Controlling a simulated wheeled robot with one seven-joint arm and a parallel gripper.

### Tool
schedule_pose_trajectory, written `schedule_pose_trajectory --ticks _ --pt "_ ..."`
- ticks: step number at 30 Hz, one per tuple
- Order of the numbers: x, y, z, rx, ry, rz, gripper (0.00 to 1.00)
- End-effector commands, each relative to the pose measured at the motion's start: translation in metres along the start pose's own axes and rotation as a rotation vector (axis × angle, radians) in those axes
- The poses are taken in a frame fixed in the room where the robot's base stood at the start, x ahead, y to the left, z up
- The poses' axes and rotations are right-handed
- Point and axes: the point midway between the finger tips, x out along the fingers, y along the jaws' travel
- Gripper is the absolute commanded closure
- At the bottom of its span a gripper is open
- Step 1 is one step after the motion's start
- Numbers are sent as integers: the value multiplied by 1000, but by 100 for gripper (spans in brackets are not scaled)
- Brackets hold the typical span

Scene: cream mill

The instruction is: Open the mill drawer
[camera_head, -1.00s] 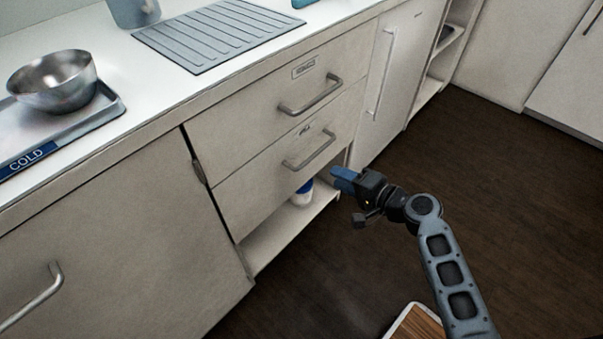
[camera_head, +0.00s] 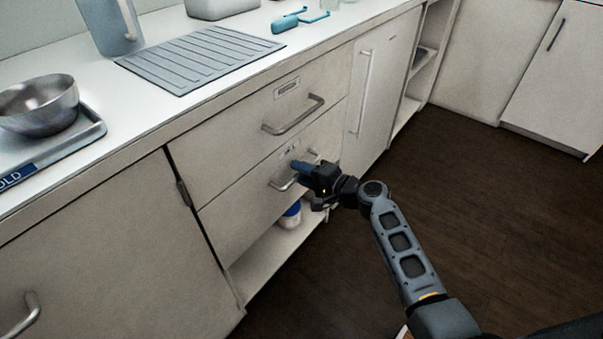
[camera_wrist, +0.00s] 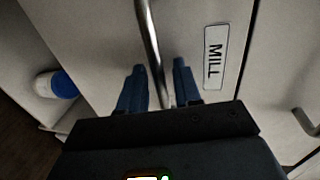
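The mill drawer (camera_head: 240,210) is the lower of two stacked cream drawers, and its face sits flush and shut. Its metal bar handle (camera_head: 281,186) is partly hidden behind my gripper (camera_head: 301,167) in the head view. In the wrist view a "MILL" label (camera_wrist: 214,57) is beside the handle (camera_wrist: 151,38). My gripper (camera_wrist: 159,72) is open, with one blue finger on each side of the handle bar. The bar passes between the fingers, with a gap to each visible.
The upper drawer's handle (camera_head: 294,116) is just above. An open shelf (camera_head: 265,257) below holds a white tub with a blue lid (camera_head: 290,214). A cabinet door (camera_head: 120,240) is at left. Dark floor (camera_head: 470,200) is clear at right.

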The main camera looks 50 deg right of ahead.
Motion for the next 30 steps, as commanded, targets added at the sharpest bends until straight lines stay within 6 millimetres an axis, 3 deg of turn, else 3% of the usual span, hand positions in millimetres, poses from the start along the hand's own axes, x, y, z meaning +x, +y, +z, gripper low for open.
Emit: schedule_pose_trajectory --ticks 7,17,30 --pt "1 0 0 -1 0 0 68" --pt "1 0 0 -1 0 0 99" --pt "0 0 0 -1 0 0 100"
